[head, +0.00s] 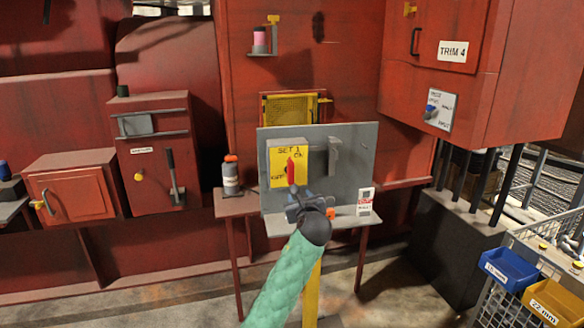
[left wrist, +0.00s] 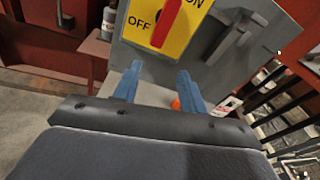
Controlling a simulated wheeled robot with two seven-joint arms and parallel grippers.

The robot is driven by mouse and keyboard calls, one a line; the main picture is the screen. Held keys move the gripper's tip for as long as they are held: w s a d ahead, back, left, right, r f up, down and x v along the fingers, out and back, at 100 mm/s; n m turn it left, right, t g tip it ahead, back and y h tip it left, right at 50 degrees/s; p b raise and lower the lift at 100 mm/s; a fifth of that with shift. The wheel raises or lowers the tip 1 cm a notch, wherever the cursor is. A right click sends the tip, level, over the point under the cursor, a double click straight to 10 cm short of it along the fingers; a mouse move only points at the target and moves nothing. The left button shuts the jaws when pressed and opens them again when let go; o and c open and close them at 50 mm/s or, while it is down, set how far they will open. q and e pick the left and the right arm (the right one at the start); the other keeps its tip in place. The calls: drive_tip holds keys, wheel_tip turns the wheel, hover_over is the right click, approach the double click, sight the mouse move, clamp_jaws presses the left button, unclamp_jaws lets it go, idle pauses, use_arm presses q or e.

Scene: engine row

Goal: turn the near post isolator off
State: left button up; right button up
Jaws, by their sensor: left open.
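The isolator is a yellow plate (head: 278,160) marked "SET 1", ON and OFF, on a grey panel (head: 353,180). Its red handle (head: 291,171) stands roughly upright, with ON at its upper right and OFF to its left. In the left wrist view the yellow plate (left wrist: 140,31) and red handle (left wrist: 168,20) are cut by the top edge. My left gripper (head: 303,198) is just below the handle in the head view. Its blue fingers (left wrist: 158,84) are open and empty, apart from the handle. The wrist hides part of the panel's lower area. My right gripper is not in view.
A grey lever fitting (head: 334,156) is right of the plate on the same panel. A red-and-white tag (head: 365,201) is at the panel's right. A bottle (head: 231,176) stands on the shelf to the left. Blue (head: 509,266) and yellow (head: 556,300) bins hang at lower right.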

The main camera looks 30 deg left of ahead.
use_arm(q)
drive_tip(key=m+y, duration=0.1)
drive_tip(key=m, duration=0.1)
approach(291, 167)
drive_tip(key=x, duration=0.2)
drive_tip(key=shift+t, duration=0.3)
drive_tip(key=shift+p+x, duration=1.3)
drive_tip(key=shift+x, duration=2.6)
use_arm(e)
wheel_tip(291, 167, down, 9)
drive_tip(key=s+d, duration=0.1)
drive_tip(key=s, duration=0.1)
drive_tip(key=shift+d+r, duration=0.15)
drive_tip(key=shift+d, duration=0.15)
use_arm(q)
drive_tip(key=shift+f, duration=0.1)
clamp_jaws()
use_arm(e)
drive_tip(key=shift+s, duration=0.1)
